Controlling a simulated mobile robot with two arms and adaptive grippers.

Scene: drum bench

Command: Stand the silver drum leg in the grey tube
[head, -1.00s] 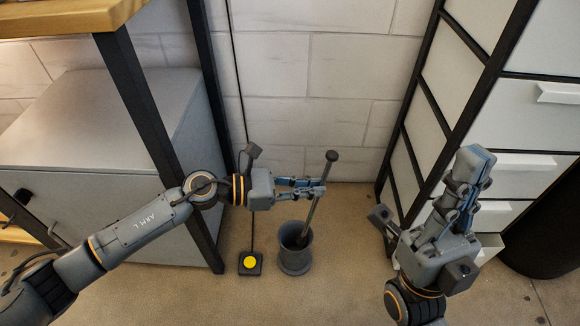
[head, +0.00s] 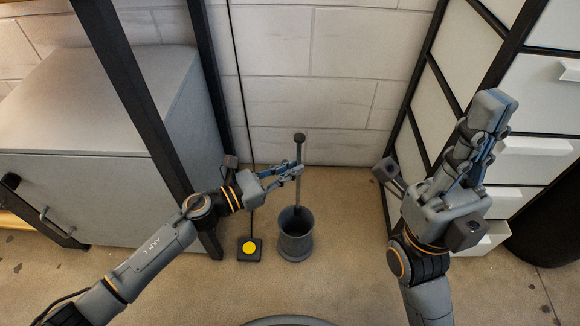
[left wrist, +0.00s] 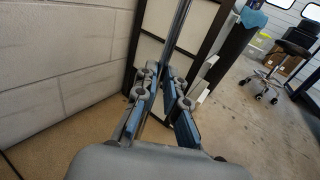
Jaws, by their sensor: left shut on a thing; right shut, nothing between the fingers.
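The silver drum leg (head: 299,158) is a thin rod with a dark knob on top, close to upright in the head view. My left gripper (head: 292,173) is shut on its upper part, below the knob. The leg's lower end meets the mouth of the grey tube (head: 296,246), which stands upright on the floor. How deep the end sits inside is hard to tell. In the left wrist view, the leg (left wrist: 179,28) rises beyond my left gripper's fingers (left wrist: 164,80). My right gripper (head: 490,108) is shut and empty, raised at the right.
A black box with a yellow button (head: 249,248) sits on the floor left of the tube, its cable running up the wall. A grey cabinet (head: 90,190) stands at left. A drawer unit (head: 540,150) stands at right. The floor in front of the tube is mostly clear.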

